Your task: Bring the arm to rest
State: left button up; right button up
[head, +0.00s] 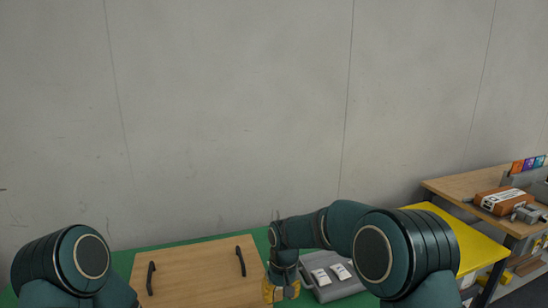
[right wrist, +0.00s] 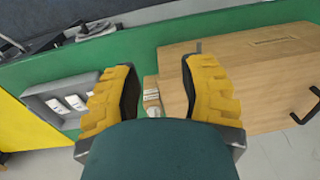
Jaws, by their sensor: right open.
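My right arm reaches in from the right in the head view and bends down over the green table. My right gripper (head: 281,290) has yellow fingers and is low by the right edge of a wooden board. In the right wrist view the gripper (right wrist: 158,75) is open, with its fingers wide apart. A small pale labelled item (right wrist: 152,101) shows in the gap, beside the board; I cannot tell how far beyond the fingers it is. Nothing is clamped. My left arm shows at the lower left of the head view; its gripper is out of view.
The wooden board (head: 200,272) has two black handles. A grey tray (head: 318,268) with two white packets stands right of the gripper. A yellow table (head: 460,240) and a wooden bench (head: 465,184) with a brown box (head: 503,200) are further right. A plain wall stands behind.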

jog(key=s+d+f+m+y, duration=0.1)
jog(key=s+d+f, duration=0.2)
jog(key=s+f, duration=0.3)
jog(key=s+d+f+m+y, duration=0.1)
jog(key=s+d+f, duration=0.1)
jog(key=s+f, duration=0.5)
pick_arm(q)
jog(key=shift+w+f, duration=0.15)
jog(key=shift+w, duration=0.15)
pick_arm(e)
jog(key=s+d+f+m+t+y, duration=0.1)
jog(key=s+d+f+m, duration=0.2)
jog(key=s, duration=0.8)
notch_tip(320, 180, down, 2)
jog(key=shift+d+f+t, duration=0.1)
jog(key=shift+d+t, duration=0.2)
jog(key=shift+t, duration=0.1)
